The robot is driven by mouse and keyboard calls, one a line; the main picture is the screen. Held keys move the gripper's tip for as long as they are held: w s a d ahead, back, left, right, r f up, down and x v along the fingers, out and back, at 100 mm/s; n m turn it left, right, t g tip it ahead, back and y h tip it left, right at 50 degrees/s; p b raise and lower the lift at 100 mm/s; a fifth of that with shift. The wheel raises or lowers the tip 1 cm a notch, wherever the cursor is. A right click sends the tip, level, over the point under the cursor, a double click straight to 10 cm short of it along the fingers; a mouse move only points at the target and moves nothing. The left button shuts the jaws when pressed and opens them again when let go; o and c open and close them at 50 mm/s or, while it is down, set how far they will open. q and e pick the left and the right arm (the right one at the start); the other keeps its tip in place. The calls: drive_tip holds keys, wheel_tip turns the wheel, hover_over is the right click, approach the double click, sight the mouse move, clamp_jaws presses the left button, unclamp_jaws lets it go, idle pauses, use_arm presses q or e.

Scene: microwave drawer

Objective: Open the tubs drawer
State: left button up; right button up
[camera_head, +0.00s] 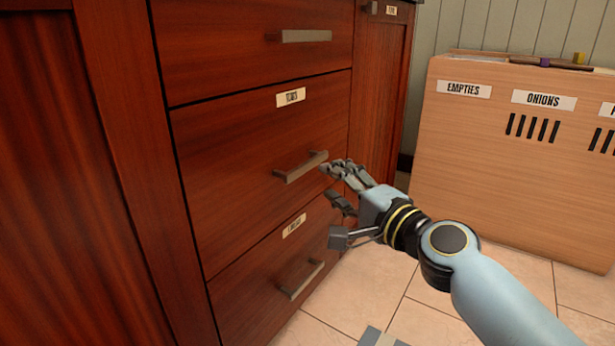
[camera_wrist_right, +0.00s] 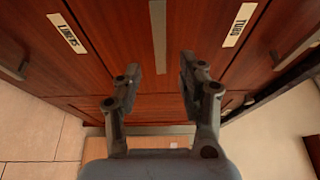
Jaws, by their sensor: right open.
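The tubs drawer (camera_head: 235,150) is the middle drawer of a red-brown wooden cabinet. Its front looks flush, so it is closed. Its label (camera_head: 291,97) also shows in the right wrist view (camera_wrist_right: 240,25). Its grey bar handle (camera_head: 301,167) has its right end close to my right gripper (camera_head: 330,183). The right gripper is open and empty. In the right wrist view the handle (camera_wrist_right: 159,38) lines up between the two spread fingers (camera_wrist_right: 160,70), ahead of the tips. Contact cannot be made out. My left gripper is not in view.
A drawer with a bar handle (camera_head: 306,36) is above, and a lower drawer with a handle (camera_head: 301,280) is below, both closed. A pale wooden bin (camera_head: 470,150) labelled EMPTIES and ONIONS stands at the right.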

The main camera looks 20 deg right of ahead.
sight(309, 167)
drive_tip(key=x, duration=0.9)
drive_tip(key=shift+b, duration=0.4)
drive_tip(key=shift+f, duration=0.1)
clamp_jaws()
